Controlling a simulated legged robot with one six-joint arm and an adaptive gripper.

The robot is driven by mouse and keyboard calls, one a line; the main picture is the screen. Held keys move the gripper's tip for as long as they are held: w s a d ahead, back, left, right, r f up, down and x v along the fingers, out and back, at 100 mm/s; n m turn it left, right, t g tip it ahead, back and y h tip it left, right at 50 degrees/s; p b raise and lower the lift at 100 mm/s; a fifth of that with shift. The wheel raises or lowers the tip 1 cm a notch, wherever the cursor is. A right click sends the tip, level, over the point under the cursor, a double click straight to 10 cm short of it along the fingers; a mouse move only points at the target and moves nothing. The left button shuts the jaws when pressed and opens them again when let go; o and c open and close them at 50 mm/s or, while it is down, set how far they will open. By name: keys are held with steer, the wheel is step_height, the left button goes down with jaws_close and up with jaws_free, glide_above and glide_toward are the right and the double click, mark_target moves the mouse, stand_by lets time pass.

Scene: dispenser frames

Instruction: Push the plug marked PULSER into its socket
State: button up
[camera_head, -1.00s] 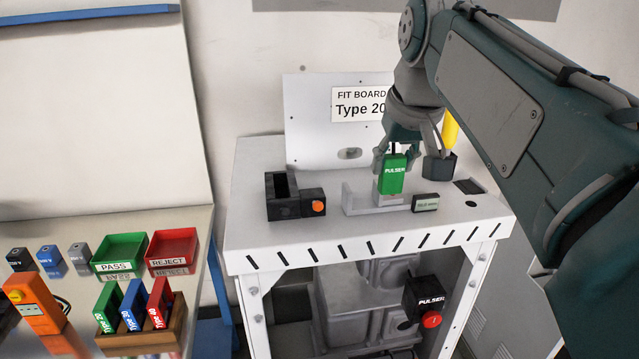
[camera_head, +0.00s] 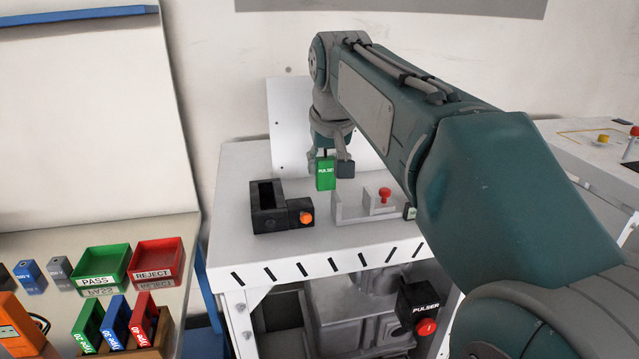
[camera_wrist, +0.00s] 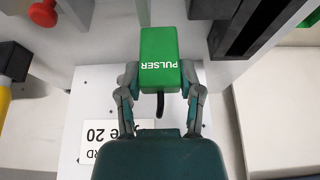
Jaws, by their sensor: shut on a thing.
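The green plug (camera_head: 325,176) is marked PULSER and hangs above the white bench top, between the black holder and the grey bracket. It also shows in the wrist view (camera_wrist: 160,58), with a short dark cable end. My gripper (camera_head: 330,166) is shut on the plug, with one finger on each side in the wrist view (camera_wrist: 160,82). A black holder (camera_head: 264,222) with an open slot and an orange knob (camera_head: 306,218) stands to the plug's left. A black box (camera_head: 418,304) marked PULSER, with a red knob, sits below the bench top. The plug's underside is hidden.
A grey bracket (camera_head: 345,213) with a red knob (camera_head: 385,194) stands right of the plug, partly behind my arm. An upright white board (camera_head: 287,120) stands behind. PASS (camera_head: 102,262) and REJECT (camera_head: 157,259) trays lie on the left table.

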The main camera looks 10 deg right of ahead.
mark_target(322, 162)
steer(key=shift+w+a+f, duration=0.4)
steer(key=shift+w+f, duration=0.1)
steer(key=shift+f, duration=0.2)
jaws_close()
steer(key=shift+w+f, duration=0.2)
steer(key=shift+f, duration=1.55)
steer(key=o, duration=1.1)
jaws_free()
steer(key=shift+f, duration=0.1)
steer(key=v, duration=1.1)
steer(key=shift+s+r, duration=0.2)
steer(key=shift+r, duration=0.4)
steer(key=shift+s, duration=0.1)
